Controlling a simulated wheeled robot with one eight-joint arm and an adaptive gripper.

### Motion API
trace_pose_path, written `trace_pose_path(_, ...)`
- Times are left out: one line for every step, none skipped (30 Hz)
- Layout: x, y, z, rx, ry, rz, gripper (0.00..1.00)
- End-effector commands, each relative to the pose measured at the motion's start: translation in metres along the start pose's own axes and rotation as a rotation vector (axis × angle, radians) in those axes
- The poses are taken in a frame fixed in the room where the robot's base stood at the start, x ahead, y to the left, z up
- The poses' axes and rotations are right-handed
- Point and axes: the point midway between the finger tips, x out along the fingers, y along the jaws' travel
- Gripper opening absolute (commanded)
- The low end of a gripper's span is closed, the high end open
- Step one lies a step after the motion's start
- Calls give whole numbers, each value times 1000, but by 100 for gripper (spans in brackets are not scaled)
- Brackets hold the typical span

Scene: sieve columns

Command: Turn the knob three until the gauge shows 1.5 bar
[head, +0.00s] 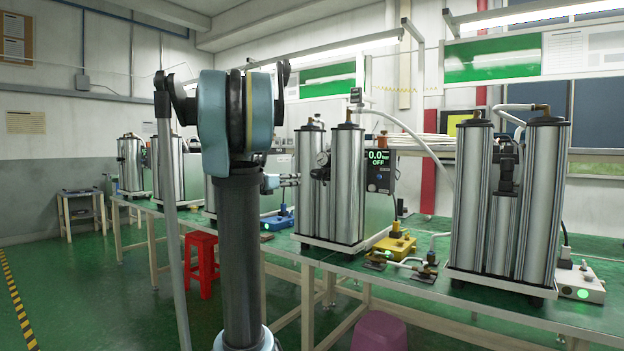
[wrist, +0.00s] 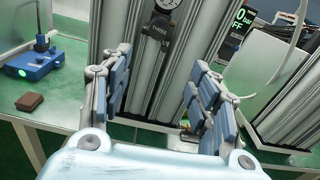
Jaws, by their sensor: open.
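A digital display (head: 379,157) reads 0.0 bar and OFF. It shows partly in the wrist view (wrist: 240,18). A round dial gauge (head: 322,159) with a black regulator body (head: 320,173) sits between the silver columns (head: 348,185). In the wrist view the dial (wrist: 167,4) is cut by the top edge, above the black regulator (wrist: 156,30). I cannot tell which part is knob three. My gripper (head: 290,180) is beside the left of these columns. In the wrist view my gripper (wrist: 154,82) is open and empty, its blue-padded fingers apart, facing the regulator and columns.
A blue box (wrist: 34,66) and a brown block (wrist: 30,101) lie on the green bench at left. A yellow box (head: 394,246) with brass fittings stands right of the columns. Another column set (head: 540,200) is farther right. A red stool (head: 201,262) stands on the floor.

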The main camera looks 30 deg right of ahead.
Motion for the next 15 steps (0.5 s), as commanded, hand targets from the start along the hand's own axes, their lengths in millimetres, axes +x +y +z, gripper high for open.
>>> trace_pose_path(4,2,3,-27,-13,0,55)
trace_pose_path(6,4,5,-40,-19,1,55)
trace_pose_path(8,5,6,-52,-25,1,55)
trace_pose_path(10,5,7,-58,-27,2,55)
trace_pose_path(12,6,8,-61,-28,2,55)
trace_pose_path(16,6,8,-62,-29,1,55)
trace_pose_path(19,5,8,-61,-28,0,55)
trace_pose_path(22,5,8,-61,-28,0,55)
trace_pose_path(28,5,8,-60,-28,0,55)
trace_pose_path(33,5,8,-60,-28,0,55)
trace_pose_path(38,5,8,-60,-27,0,55)
trace_pose_path(45,5,8,-59,-27,-1,55)
trace_pose_path(50,5,8,-59,-27,0,55)
trace_pose_path(55,6,9,-59,-27,1,55)
trace_pose_path(62,5,9,-58,-27,-1,55)
